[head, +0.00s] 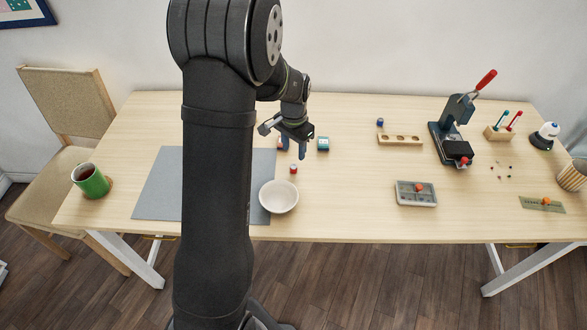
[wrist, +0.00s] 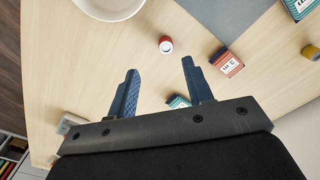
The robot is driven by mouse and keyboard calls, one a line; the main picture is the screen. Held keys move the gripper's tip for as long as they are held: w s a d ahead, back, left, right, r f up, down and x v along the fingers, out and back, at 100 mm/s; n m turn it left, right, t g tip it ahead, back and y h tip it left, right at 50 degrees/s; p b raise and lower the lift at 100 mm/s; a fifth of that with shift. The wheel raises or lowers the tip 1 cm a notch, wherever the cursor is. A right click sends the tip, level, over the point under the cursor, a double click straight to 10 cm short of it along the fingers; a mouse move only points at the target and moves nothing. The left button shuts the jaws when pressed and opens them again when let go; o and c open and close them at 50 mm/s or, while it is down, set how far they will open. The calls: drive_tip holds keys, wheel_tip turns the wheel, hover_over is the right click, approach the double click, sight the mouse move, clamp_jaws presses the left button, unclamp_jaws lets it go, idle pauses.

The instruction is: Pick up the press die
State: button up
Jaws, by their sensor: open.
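A small red cylinder with a pale top (head: 293,169) stands alone on the table, just behind a white bowl; it also shows in the wrist view (wrist: 166,45). A small blue cylinder (head: 380,122) stands farther back, behind a wooden holder with round holes (head: 400,138). I cannot tell for certain which small cylinder is the press die. My gripper (head: 294,151) is open and empty, above the table, a little behind the red cylinder. In the wrist view my gripper (wrist: 158,66) has its two blue fingers wide apart, with the red cylinder beyond their tips.
The white bowl (head: 279,197) is close in front. Small boxes stand nearby, one red (wrist: 227,63) and one teal (head: 322,144). A grey mat (head: 160,190) lies left. A lever press (head: 447,130) and a grey compartment tray (head: 416,200) are at right. The table's middle is clear.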

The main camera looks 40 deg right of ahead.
sight(293, 167)
wheel_tip(293, 167, down, 4)
drive_tip(key=shift+w+d+f, duration=0.1)
drive_tip(key=shift+w+f, duration=0.05)
drive_tip(key=shift+f, duration=0.7)
drive_tip(key=shift+w+d+f, duration=0.15)
drive_tip(key=shift+f, duration=0.65)
drive_tip(key=shift+w+d+f, duration=0.1)
drive_tip(key=shift+w+f, duration=0.05)
drive_tip(key=shift+f, duration=0.7)
clamp_jaws()
